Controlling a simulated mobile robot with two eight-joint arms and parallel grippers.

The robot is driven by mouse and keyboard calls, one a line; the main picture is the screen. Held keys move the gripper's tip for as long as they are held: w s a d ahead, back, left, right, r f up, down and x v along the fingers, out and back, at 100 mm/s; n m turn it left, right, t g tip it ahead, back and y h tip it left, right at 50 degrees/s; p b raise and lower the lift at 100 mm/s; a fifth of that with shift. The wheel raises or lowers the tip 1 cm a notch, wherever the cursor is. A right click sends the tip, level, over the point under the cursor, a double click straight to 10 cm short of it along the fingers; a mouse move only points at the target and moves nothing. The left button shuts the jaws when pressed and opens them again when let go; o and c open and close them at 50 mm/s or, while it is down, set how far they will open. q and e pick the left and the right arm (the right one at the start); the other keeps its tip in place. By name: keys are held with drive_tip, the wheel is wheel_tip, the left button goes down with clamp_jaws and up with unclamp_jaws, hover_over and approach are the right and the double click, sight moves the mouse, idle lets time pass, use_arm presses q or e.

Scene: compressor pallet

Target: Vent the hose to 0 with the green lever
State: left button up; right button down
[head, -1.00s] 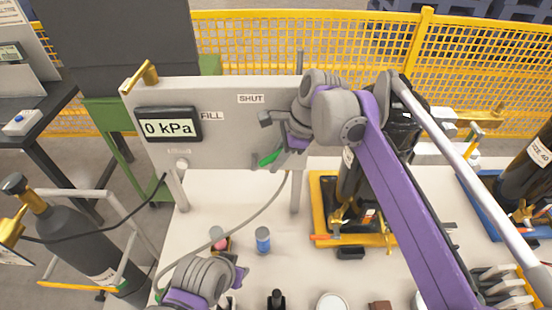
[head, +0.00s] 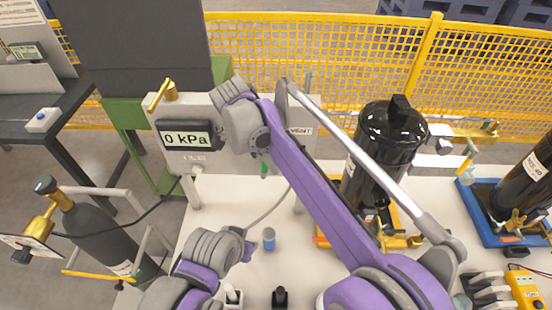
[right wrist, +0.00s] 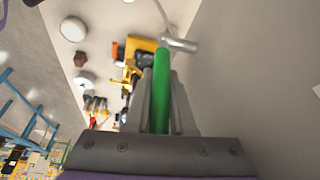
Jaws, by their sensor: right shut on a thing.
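The grey panel (head: 217,165) carries a gauge display (head: 188,136) that reads 0 kPa. A VENT label (head: 301,131) shows at the panel's right side, partly behind my right arm. The green lever (right wrist: 163,80) lies between the two fingers of my right gripper (right wrist: 161,85) in the right wrist view, and the fingers are shut on it. In the head view only a bit of the green lever (head: 264,170) shows below my right wrist, which hides the gripper. The hose (head: 268,211) hangs below the panel.
A black cylinder (head: 388,140) stands on a yellow base right of the panel. A grey bottle (head: 95,235) stands at left. A blue-topped can (head: 268,240) and other small things are on the white bench (head: 330,172). A yellow fence (head: 300,60) runs behind.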

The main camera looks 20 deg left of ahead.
use_arm(q)
drive_tip(key=shift+w+r, duration=0.2)
drive_tip(key=shift+r, duration=0.3)
use_arm(e)
drive_tip(key=shift+s+a+r+h, duration=0.15)
drive_tip(key=shift+a+h, duration=0.3)
drive_tip(key=shift+h, duration=0.25)
drive_tip(key=c, duration=0.8)
unclamp_jaws()
drive_tip(key=shift+o, duration=0.2)
use_arm(q)
drive_tip(key=shift+w+r+p, duration=0.3)
drive_tip(key=shift+r+p, duration=0.2)
drive_tip(key=shift+r, duration=0.05)
drive_tip(key=shift+w+r+p, duration=0.25)
drive_tip(key=shift+r+p, duration=0.2)
drive_tip(key=shift+r, duration=0.05)
use_arm(e)
drive_tip(key=v, duration=1)
drive_tip(key=shift+s+a+r, duration=0.15)
drive_tip(key=shift+a+r, duration=0.1)
drive_tip(key=shift+r, duration=0.05)
